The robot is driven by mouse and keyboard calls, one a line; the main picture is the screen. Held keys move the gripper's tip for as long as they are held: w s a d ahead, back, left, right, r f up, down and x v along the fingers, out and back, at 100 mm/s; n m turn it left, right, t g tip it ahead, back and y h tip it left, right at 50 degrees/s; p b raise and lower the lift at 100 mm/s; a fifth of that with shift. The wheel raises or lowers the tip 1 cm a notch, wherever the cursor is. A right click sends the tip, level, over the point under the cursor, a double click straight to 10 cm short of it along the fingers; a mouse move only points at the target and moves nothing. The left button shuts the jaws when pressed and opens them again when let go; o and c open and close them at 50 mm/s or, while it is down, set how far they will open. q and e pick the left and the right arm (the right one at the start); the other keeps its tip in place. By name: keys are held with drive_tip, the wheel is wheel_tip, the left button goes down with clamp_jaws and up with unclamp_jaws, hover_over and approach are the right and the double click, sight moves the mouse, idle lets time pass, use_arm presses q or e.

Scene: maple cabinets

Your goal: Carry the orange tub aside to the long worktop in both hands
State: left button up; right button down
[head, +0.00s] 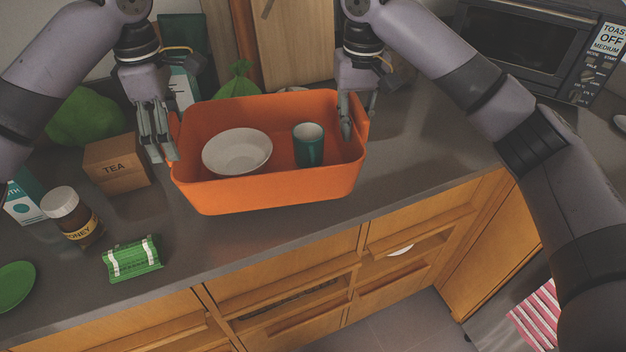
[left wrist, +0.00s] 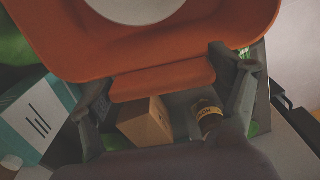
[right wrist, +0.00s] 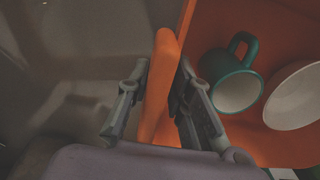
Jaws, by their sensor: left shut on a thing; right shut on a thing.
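The orange tub (head: 270,195) is over the grey worktop in the head view, its near side close to the front edge. A white bowl (head: 237,152) and a teal mug (head: 308,146) are inside it. My left gripper (head: 163,148) is shut on the tub's left end; the left wrist view shows the orange rim tab (left wrist: 162,80) between its fingers. My right gripper (head: 356,118) is shut on the tub's right end; the right wrist view shows the orange wall (right wrist: 158,90) between its fingers. I cannot tell if the tub's bottom touches the worktop.
Left of the tub are a TEA box (head: 116,163), a honey jar (head: 73,215), a green-wrapped packet (head: 132,258) and a green plate (head: 14,285). A toaster oven (head: 530,45) stands at the back right. The worktop right of the tub (head: 430,135) is clear.

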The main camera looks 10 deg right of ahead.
sight(352, 143)
use_arm(q)
drive_tip(key=shift+s+r, duration=0.1)
drive_tip(key=shift+r, duration=0.05)
use_arm(e)
drive_tip(key=shift+r, duration=0.15)
drive_tip(key=shift+f, duration=0.2)
